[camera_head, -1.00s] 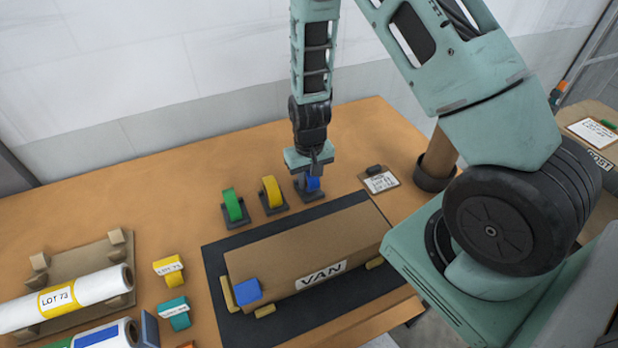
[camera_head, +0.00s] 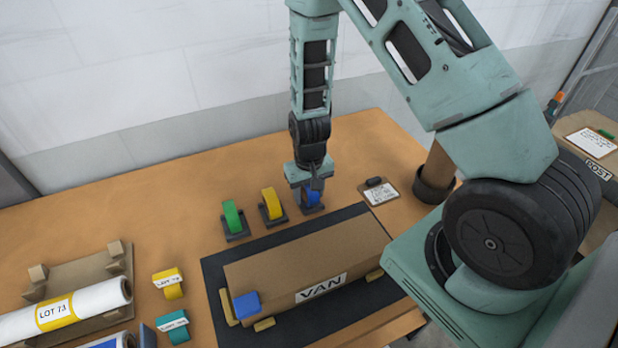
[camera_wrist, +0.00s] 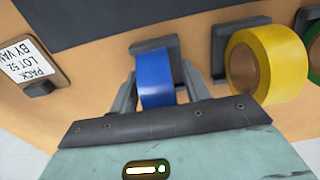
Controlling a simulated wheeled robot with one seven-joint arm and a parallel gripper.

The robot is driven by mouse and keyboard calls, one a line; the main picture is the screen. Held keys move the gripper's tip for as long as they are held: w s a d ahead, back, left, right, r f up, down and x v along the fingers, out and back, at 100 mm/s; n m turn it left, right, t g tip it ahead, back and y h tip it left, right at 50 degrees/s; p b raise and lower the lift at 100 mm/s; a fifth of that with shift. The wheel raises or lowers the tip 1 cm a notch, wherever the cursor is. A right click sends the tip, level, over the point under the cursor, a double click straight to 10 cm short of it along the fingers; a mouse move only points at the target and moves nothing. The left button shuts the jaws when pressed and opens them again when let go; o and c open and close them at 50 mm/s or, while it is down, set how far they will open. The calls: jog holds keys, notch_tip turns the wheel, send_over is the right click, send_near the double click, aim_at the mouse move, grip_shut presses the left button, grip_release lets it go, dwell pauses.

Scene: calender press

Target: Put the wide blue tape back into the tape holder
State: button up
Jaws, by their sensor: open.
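The wide blue tape (camera_head: 313,198) stands upright at the rightmost dark tape holder (camera_head: 309,209) on the table, behind the brown box. In the wrist view the blue tape (camera_wrist: 155,78) is between my fingers, against the dark holder (camera_wrist: 150,46); its lower end is hidden by my gripper's body, so how deep it sits cannot be told. My gripper (camera_head: 311,187) points down over it, and in the wrist view my gripper (camera_wrist: 156,92) is open, a finger on either side of the tape.
Yellow tape (camera_head: 271,204) and green tape (camera_head: 232,217) stand in holders to the left. A clipboard (camera_head: 379,192) lies right of the blue tape. The box marked VAN (camera_head: 300,262) lies on a dark mat (camera_head: 213,285) in front, with a blue piece (camera_head: 246,306) at its corner.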

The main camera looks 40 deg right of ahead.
notch_tip(320, 180, up, 11)
jog(key=shift+r+b, duration=0.1)
jog(key=shift+b, duration=1)
jog(key=shift+s+a+r, duration=0.1)
jog(key=shift+a+r, duration=0.05)
jog(key=shift+r, duration=0.15)
jog(key=s+a+r+n+y, duration=0.1)
jog(key=s+a+r+n, duration=0.3)
jog(key=a, duration=0.3)
jog(key=s+a+r+n, duration=0.1)
jog(key=s+a+r, duration=0.35)
jog(key=a, duration=0.25)
jog(key=s+a+r+n, duration=0.1)
jog(key=s+a+n, duration=0.1)
jog(key=s, duration=0.4)
jog(key=s+a+r+n, duration=0.2)
jog(key=s+n, duration=0.1)
jog(key=s, duration=0.3)
jog(key=shift+s, duration=0.4)
jog(key=shift+a, duration=0.1)
notch_tip(320, 180, down, 2)
jog(key=shift+b, duration=1.15)
